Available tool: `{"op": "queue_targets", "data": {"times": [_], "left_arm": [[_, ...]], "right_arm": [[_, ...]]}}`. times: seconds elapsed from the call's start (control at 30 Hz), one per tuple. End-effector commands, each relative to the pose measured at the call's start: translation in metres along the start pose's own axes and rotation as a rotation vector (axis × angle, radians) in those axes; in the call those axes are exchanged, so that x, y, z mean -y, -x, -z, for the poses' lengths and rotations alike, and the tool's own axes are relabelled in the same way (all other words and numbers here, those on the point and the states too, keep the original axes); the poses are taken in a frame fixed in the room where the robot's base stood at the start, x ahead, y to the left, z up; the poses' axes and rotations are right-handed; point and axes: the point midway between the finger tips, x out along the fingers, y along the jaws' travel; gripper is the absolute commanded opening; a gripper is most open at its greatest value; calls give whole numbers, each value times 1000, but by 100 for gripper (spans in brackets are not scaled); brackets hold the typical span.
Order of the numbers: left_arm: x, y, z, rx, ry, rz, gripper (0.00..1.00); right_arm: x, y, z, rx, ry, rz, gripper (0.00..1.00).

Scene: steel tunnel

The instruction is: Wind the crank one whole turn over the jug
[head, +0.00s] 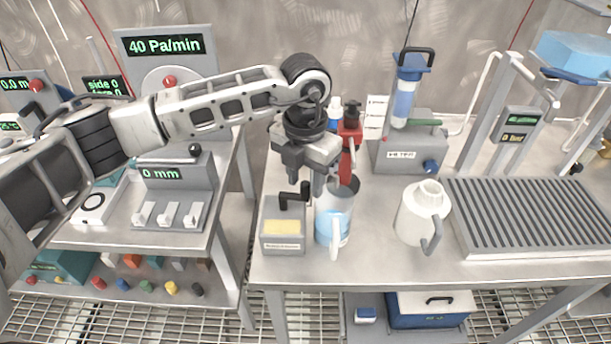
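The crank (293,197) is a black arm with an upright knob on top of a grey box (270,224) with a yellow panel. A clear jug (333,224) holding pale blue liquid stands just right of the box, its handle toward me. My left gripper (307,181) points down over the crank knob and the jug's left rim. Its fingers look apart, with the knob near the gap; I cannot tell whether they touch it. The gripper hides part of the space behind the jug. My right gripper is out of view.
A red bottle (349,140) is close behind my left gripper. A grey pump unit (408,155) stands further back. Bench space before the white jug is clear.

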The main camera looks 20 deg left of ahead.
Motion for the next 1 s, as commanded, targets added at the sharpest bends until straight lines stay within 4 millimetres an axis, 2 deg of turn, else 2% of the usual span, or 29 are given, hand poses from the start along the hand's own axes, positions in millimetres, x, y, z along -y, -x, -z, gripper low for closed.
{"op": "queue_targets", "data": {"times": [0.13, 0.37, 0.4, 0.5, 0.53, 1.0], "left_arm": [[0, -7, 0, -1, -1, 0, 40], [0, -8, 0, 0, -1, 0, 40], [0, -8, 0, 0, -1, 0, 34], [0, -7, 0, 0, -1, 0, 6], [0, -7, 0, 0, -1, 0, 0], [2, -9, 3, 0, -80, 0, 0]], "right_arm": [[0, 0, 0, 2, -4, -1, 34], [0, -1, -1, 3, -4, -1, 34], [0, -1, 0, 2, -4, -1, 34], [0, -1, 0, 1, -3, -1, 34], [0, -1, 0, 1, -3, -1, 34], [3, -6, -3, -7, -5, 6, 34]]}}
